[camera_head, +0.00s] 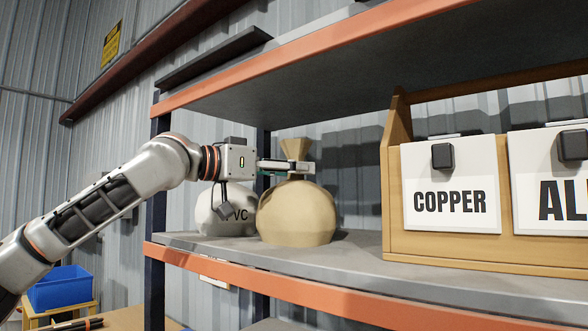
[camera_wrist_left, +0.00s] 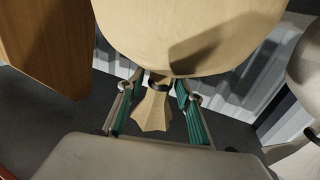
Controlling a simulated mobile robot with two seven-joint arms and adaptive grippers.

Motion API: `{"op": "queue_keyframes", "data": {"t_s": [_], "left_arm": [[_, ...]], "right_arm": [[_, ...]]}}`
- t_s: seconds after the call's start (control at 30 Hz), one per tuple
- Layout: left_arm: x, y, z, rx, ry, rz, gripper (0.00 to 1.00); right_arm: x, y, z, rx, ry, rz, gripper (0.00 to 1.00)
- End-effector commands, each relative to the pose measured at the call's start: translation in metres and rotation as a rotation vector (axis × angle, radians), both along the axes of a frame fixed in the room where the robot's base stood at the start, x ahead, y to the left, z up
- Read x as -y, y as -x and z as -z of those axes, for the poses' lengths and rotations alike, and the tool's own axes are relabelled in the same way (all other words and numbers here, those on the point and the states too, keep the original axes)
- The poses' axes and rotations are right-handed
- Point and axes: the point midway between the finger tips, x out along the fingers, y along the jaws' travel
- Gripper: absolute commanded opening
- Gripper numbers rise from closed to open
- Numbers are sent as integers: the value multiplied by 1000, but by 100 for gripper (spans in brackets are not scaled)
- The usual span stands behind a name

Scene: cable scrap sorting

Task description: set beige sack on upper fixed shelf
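The beige sack (camera_head: 296,213) stands upright on the grey, orange-edged shelf (camera_head: 350,262), with its tied neck up. My left gripper (camera_head: 300,168) reaches in from the left at the height of the neck. In the left wrist view, the beige sack (camera_wrist_left: 190,30) fills the top, and its neck lies between the two green-padded fingers of my left gripper (camera_wrist_left: 159,84). Gaps show between the fingers and the neck, so the gripper looks open around it. My right gripper is in neither view.
A white PVC sack (camera_head: 208,215) stands close left of the beige sack, partly behind my gripper. A wooden bin rack (camera_head: 396,150) with a COPPER label (camera_head: 450,202) stands to the right. Another shelf (camera_head: 290,85) is overhead. A blue bin (camera_head: 62,288) sits lower left.

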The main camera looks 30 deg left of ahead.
Motion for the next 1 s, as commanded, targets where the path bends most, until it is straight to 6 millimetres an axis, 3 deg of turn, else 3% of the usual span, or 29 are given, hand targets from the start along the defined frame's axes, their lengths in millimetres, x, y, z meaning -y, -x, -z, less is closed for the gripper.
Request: {"op": "queue_keyframes", "data": {"t_s": [0.43, 1.0], "left_arm": [[-2, 3, -3, 1, 0, -1, 37], [-42, 98, -3, 0, 2, -1, 37]], "right_arm": [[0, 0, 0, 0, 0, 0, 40], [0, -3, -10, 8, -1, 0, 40]]}}
